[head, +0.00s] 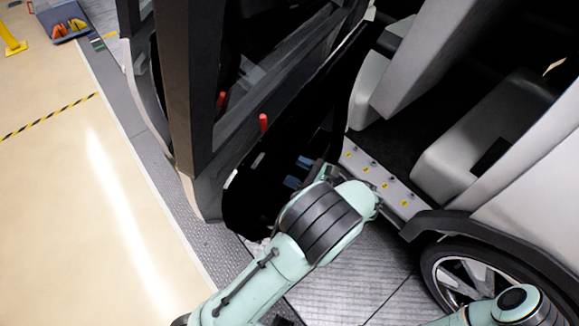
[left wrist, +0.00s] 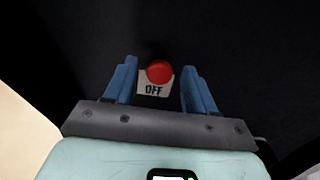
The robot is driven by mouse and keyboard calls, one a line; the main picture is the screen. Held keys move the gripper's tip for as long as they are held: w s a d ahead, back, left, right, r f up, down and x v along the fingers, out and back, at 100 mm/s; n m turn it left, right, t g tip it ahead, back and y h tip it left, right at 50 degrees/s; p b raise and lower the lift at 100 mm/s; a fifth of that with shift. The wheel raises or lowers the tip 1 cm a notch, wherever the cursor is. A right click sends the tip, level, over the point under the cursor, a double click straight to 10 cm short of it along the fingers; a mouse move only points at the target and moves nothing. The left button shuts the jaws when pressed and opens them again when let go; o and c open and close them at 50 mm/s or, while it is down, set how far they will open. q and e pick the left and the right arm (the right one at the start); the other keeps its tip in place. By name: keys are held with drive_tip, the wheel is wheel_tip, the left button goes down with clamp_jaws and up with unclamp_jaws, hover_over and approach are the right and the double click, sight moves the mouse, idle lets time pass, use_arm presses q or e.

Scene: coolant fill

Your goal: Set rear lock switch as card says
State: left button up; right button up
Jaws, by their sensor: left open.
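In the left wrist view a round red knob (left wrist: 159,71) sits on a dark panel, above a pale label (left wrist: 154,89) that reads OFF. My left gripper (head: 299,172) is open in front of the dark inner side of the vehicle door. Its blue fingers stand left and right of the knob in the left wrist view, with gaps on both sides; I cannot tell how far the tips are from the panel. I cannot make out this knob in the head view. No instruction card is readable. Of my right arm only a link shows; its gripper is out of view.
The open door (head: 190,110) stands left of the gripper, with a red peg (head: 263,122) on its edge. A white sill (head: 383,184) with yellow marks and a wheel (head: 470,280) lie to the right. A blue bin (head: 62,20) is far left.

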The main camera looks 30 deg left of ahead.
use_arm(q)
clamp_jaws()
drive_tip(key=shift+s+f, duration=0.1)
drive_tip(key=shift+f, duration=2)
unclamp_jaws()
drive_tip(key=d, duration=1.3)
drive_tip(key=shift+d+b, duration=0.25)
drive_tip(key=shift+b, duration=0.1)
